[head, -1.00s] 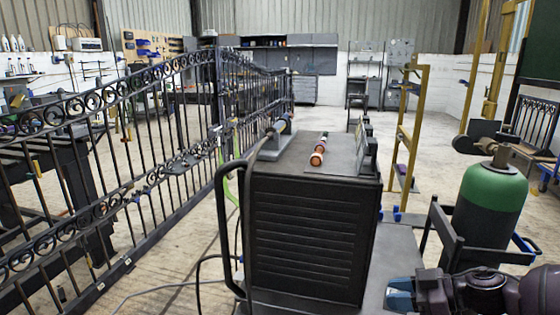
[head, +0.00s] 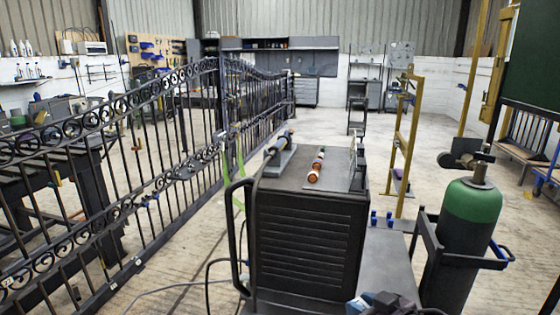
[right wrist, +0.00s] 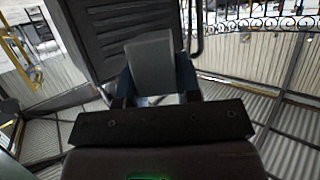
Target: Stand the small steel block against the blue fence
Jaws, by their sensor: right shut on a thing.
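My right gripper (head: 370,303) is at the bottom edge of the head view, over the near end of a dark grey flat top (head: 392,262), mostly cut off. In the right wrist view the gripper (right wrist: 155,88) is shut on a plain grey block (right wrist: 151,62), which stands out between its bluish fingers. The block does not show clearly in the head view. Small blue pieces (head: 374,218) stand at the far end of the flat top, beyond the gripper; I cannot tell whether they are the blue fence. My left gripper is not in view.
A black louvred machine (head: 303,240) stands left of the flat top, with an orange-and-white torch part (head: 316,168) on it. A green-topped gas cylinder (head: 470,215) on a cart is to the right. A black scroll gate (head: 150,160) runs along the left.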

